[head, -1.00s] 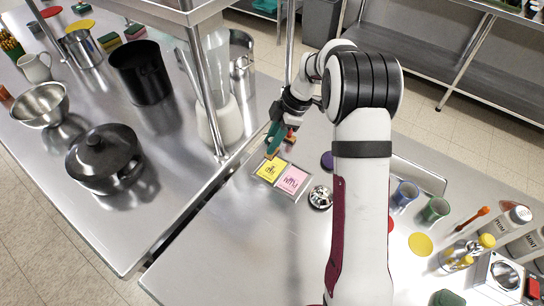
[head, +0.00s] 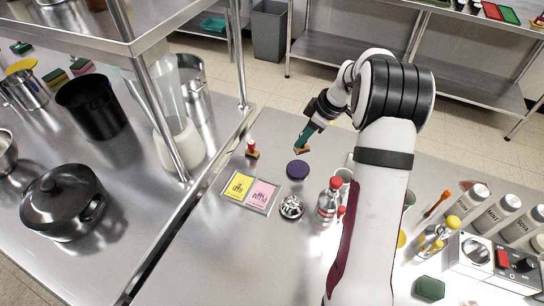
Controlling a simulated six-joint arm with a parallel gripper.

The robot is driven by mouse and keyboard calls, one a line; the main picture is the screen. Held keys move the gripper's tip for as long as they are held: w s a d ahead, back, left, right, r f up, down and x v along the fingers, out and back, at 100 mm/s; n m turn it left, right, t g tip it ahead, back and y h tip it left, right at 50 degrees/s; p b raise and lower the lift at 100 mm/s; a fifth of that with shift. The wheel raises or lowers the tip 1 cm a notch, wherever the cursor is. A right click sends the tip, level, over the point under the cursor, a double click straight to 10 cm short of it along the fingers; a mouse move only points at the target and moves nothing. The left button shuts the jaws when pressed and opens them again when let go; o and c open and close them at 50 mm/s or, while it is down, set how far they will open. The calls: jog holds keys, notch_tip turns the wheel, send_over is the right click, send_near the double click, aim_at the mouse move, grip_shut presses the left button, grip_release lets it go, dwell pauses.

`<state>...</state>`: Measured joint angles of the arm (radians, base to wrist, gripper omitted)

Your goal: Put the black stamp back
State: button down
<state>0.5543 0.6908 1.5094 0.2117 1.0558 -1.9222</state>
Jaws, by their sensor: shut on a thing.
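My gripper (head: 306,140) is shut on a small stamp with a brown wooden base (head: 302,149). The teal fingers hide its handle, so I cannot tell the handle's colour. The base hangs tilted beyond the dark purple round pad (head: 298,170); I cannot tell its exact height over the table. A second stamp with a red handle (head: 252,148) stands upright on the table, left of my gripper. A shallow metal tray (head: 223,193) lies nearer, to the left, with a yellow card (head: 239,186) and a pink card (head: 262,194) in it.
A silver bell (head: 291,207) and a red-capped bottle (head: 328,203) stand right of the tray. A shelf post (head: 166,120) and a glass blender (head: 180,143) stand at the left. The steel table (head: 225,250) is clear in front of the tray.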

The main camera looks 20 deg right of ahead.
jog(key=w+a+f, duration=0.5)
jog(key=w+a, duration=0.1)
jog(key=shift+a+f, duration=0.2)
jog(key=shift+f, duration=2)
jog(key=shift+f, duration=0.1)
jog(key=c, duration=0.7)
grip_release()
jog(key=shift+o, duration=0.2)
